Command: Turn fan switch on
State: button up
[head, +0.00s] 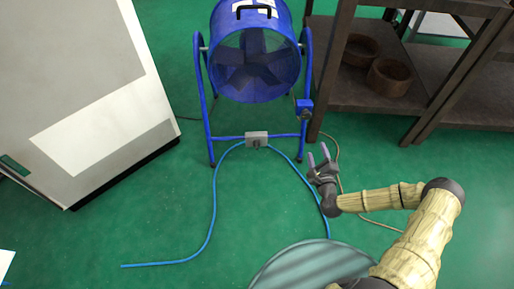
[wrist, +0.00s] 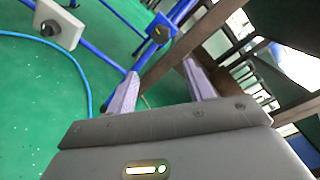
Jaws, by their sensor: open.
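A blue drum fan (head: 255,60) on a blue tube stand is at the top middle of the head view. A grey box with a dark knob (head: 256,140) sits on the stand's lower crossbar; it also shows at the upper left of the wrist view (wrist: 60,24). A blue box with a dark round knob (head: 304,108) is on the stand's right leg; it shows at the top middle of the wrist view (wrist: 160,32). My gripper (head: 319,155) is open and empty, in front of the stand to the lower right of both boxes, touching neither. Which box is the fan switch I cannot tell.
A brown shelf (head: 375,92) with wooden bowls (head: 388,77) stands close on the right. A large white cabinet (head: 95,90) is on the left. A blue hose (head: 212,215) and a thin tan cable (head: 338,160) lie on the green floor. The floor before the fan is otherwise clear.

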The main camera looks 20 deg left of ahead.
jog(key=s+d+r+n+g+h+p, duration=0.2)
jog(key=s+d+r+n+g, duration=0.15)
jog(key=r+n, duration=0.3)
jog(key=s+d+r+n+g+h+p, duration=0.1)
jog(key=s+d+r+n+g+p, duration=0.2)
jog(key=r+n, duration=0.35)
jog(key=s+d+r+n+g+h+p, duration=0.1)
jog(key=s+d+r+n+g+h, duration=0.15)
jog(key=r+n+g, duration=0.35)
jog(key=s+d+r+n+h+p, duration=0.1)
jog(key=s+d+r, duration=0.3)
jog(key=s+r, duration=0.8)
notch_tip(320, 180, up, 4)
jog(key=shift+f+g+h+p, duration=0.15)
jog(key=shift+g+h+p, duration=0.2)
jog(key=shift+g+p, duration=0.15)
